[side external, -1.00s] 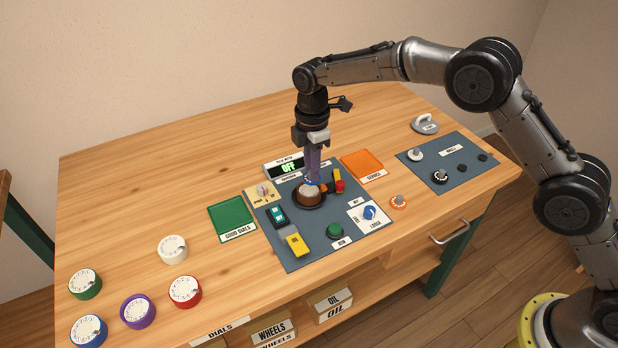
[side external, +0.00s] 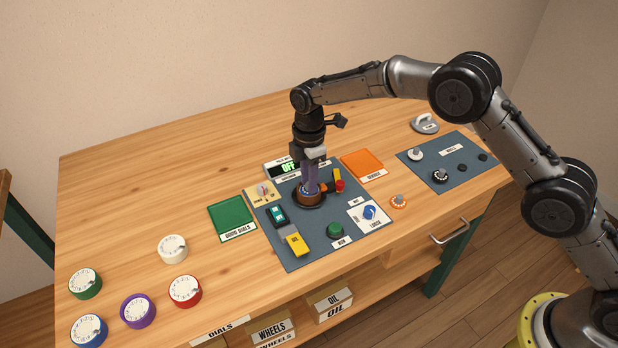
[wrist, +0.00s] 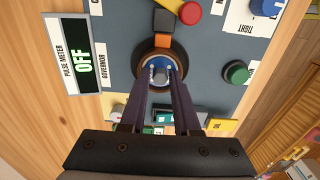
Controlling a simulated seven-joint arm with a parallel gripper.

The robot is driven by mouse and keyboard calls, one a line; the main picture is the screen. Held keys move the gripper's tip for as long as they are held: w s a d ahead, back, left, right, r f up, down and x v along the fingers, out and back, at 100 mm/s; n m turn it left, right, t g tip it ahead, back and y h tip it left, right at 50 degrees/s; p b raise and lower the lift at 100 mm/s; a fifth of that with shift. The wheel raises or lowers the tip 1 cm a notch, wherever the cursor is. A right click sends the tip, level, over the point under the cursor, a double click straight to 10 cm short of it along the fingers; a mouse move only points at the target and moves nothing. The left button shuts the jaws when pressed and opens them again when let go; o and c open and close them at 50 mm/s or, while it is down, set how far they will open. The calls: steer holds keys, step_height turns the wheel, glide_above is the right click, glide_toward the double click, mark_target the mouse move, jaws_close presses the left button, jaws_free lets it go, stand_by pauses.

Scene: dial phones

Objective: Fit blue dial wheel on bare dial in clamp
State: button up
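My gripper (side external: 311,187) points straight down over the round clamp (side external: 308,206) on the grey-blue work mat. In the wrist view its two fingertips (wrist: 160,74) stand on either side of a grey knob in the middle of the blue dial wheel (wrist: 160,63), and look shut on it. The wheel sits low, inside the dark and brown ring of the clamp (wrist: 141,68). The bare dial is covered by the wheel and fingers. I cannot tell whether the wheel is fully seated on it.
A red-knobbed lever (side external: 339,184), green button (side external: 335,230) and blue lock knob (side external: 369,212) surround the clamp. The pulse meter (side external: 289,168) reads OFF. Several finished-looking dials, including a purple one (side external: 138,311), lie at left. An orange wheel (side external: 399,201) lies right of the mat.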

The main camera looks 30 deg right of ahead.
steer(key=shift+o, duration=1.1)
step_height(320, 180, up, 13)
steer(key=shift+f, duration=0.2)
steer(key=s+d+r+m+t, duration=0.3)
steer(key=s+d+r+m, duration=0.6)
steer(key=s+d+r, duration=0.55)
steer(key=s+d+f+m+t, duration=0.1)
steer(key=s+m, duration=0.2)
steer(key=s, duration=0.5)
steer(key=s+d+f+m, duration=0.2)
steer(key=s+m, duration=0.1)
steer(key=s, duration=0.5)
steer(key=s+d+f+m+t, duration=0.1)
steer(key=s+d+f+m, duration=0.1)
steer(key=s, duration=0.6)
steer(key=shift+d+m+t, duration=0.25)
steer(key=shift+m+t, duration=0.05)
steer(key=shift+m, duration=0.2)
steer(key=shift+r, duration=0.1)
